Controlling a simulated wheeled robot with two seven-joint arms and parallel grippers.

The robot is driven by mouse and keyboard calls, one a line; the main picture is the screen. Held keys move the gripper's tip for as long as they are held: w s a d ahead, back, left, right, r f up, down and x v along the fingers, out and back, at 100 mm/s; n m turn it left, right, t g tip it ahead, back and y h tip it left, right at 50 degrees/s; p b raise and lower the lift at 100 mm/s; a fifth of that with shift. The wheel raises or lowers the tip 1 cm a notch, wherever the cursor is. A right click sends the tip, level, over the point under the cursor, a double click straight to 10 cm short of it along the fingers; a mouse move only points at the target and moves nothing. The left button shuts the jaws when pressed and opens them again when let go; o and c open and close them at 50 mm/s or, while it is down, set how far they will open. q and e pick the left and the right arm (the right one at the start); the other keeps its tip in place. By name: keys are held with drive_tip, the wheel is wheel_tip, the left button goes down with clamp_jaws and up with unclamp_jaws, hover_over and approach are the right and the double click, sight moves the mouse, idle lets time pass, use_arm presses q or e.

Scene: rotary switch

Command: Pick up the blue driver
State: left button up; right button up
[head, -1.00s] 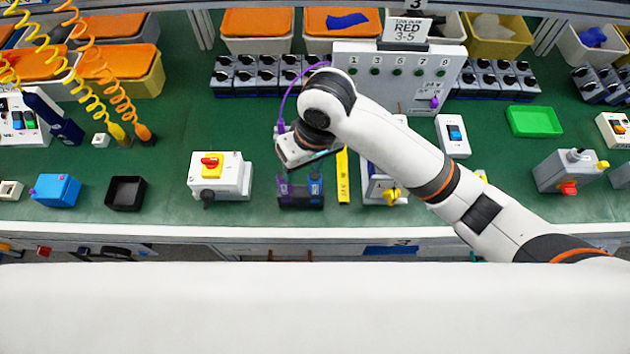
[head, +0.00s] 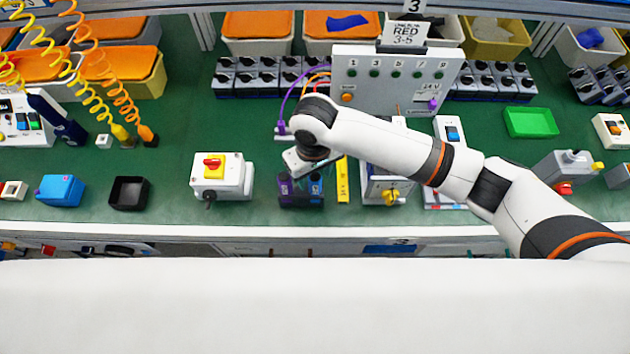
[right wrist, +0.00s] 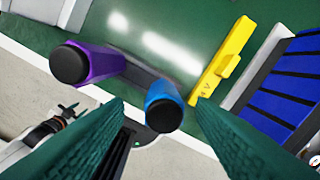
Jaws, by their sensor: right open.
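The blue driver (right wrist: 163,108) stands with its dark round cap toward my camera in the right wrist view. It sits in a dark holder (head: 301,201) near the table's front, where the blue driver (head: 316,187) shows small in the head view. A purple driver (right wrist: 90,63) stands beside it on the left, also in the head view (head: 284,187). My right gripper (right wrist: 158,112) is open, its two green fingers on either side of the blue driver's top, with no clear contact. In the head view my right gripper (head: 312,168) is just behind the holder. My left gripper is not in view.
A yellow bar (head: 343,180) lies right of the holder, with a grey switch box (head: 388,185) beyond it. A white box with a red-yellow rotary switch (head: 221,178) stands to the left. A grey panel (head: 375,80) stands behind. Green mat is free between holder and white box.

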wheel_tip(320, 180, down, 3)
drive_tip(key=shift+w+d+f, duration=0.1)
drive_tip(key=shift+d, duration=0.05)
drive_tip(key=shift+c, duration=0.4)
drive_tip(key=c, duration=1)
wheel_tip(320, 180, up, 10)
drive_tip(key=shift+r+b, duration=0.1)
drive_tip(key=shift+b, duration=0.4)
drive_tip(key=o, duration=0.4)
drive_tip(key=shift+c, duration=0.2)
clamp_jaws()
wheel_tip(320, 180, up, 7)
drive_tip(key=p, duration=0.9)
drive_tip(key=shift+r+p, duration=0.2)
drive_tip(key=shift+p, duration=0.15)
